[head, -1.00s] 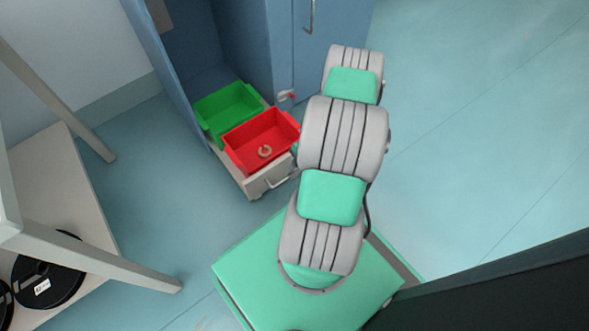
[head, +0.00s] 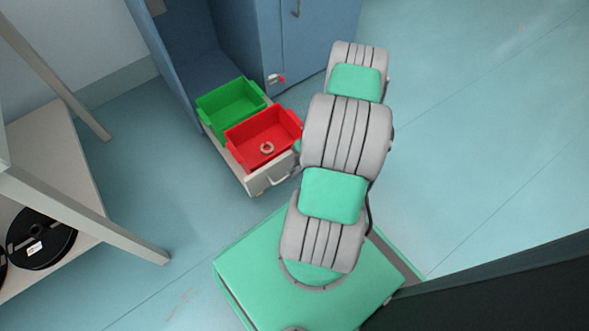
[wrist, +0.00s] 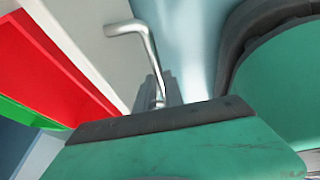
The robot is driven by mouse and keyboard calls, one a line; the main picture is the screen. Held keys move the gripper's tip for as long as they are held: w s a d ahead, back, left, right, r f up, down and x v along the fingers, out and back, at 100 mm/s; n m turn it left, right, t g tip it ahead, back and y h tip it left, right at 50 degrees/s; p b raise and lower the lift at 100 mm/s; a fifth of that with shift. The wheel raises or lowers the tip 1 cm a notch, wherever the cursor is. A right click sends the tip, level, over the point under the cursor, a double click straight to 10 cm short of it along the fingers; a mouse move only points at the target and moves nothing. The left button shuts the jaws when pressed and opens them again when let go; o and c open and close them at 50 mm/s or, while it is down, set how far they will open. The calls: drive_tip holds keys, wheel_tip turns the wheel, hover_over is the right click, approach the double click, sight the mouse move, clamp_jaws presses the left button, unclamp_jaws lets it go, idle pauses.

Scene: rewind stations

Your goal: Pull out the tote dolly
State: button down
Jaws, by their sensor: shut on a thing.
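The tote dolly (head: 262,180) is a low white platform carrying a green tote (head: 232,103) behind a red tote (head: 262,133). It stands mostly out in front of the blue cabinet's open bay, its rear end still at the opening. A bent metal handle (head: 279,181) is on its front panel. In the wrist view my gripper (wrist: 162,92) is shut on this handle (wrist: 150,55), beside the dolly's white front (wrist: 95,35); the exact finger contact is partly hidden.
The blue cabinet (head: 262,40) stands behind, with a small red-and-white part (head: 276,79) on its front. A white shelf table (head: 75,190) with black spools (head: 42,240) is at left. Floor right of my arm is clear. A dark surface (head: 510,285) fills the lower right.

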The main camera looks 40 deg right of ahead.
drive_tip(key=c, duration=1.5)
unclamp_jaws()
drive_tip(key=shift+o, duration=0.2)
drive_tip(key=p+v, duration=0.3)
drive_tip(key=v, duration=0.4)
drive_tip(key=shift+r, duration=0.4)
drive_tip(key=shift+d, duration=0.2)
drive_tip(key=w+a+r+m+h+p, duration=0.1)
drive_tip(key=w+a+r+m+p, duration=0.35)
drive_tip(key=r, duration=0.95)
drive_tip(key=w+a+r+m+g+h+p, duration=0.1)
drive_tip(key=r+p, duration=0.7)
drive_tip(key=r, duration=0.6)
drive_tip(key=w+a+r+m+h+p, duration=0.1)
drive_tip(key=w+a+r+m+p, duration=0.15)
drive_tip(key=r+p, duration=0.7)
drive_tip(key=s+a+r+m+p, duration=0.2)
drive_tip(key=a+r+m+p, duration=0.1)
drive_tip(key=r, duration=0.8)
drive_tip(key=s+a+r+m+t+h+p, duration=0.1)
drive_tip(key=s+a+r+m+p, duration=0.2)
drive_tip(key=r, duration=0.8)
drive_tip(key=s+a+r+m+p, duration=0.3)
drive_tip(key=a+r+p, duration=0.3)
drive_tip(key=r, duration=0.6)
drive_tip(key=shift+a+m+t, duration=0.4)
drive_tip(key=shift+a, duration=0.4)
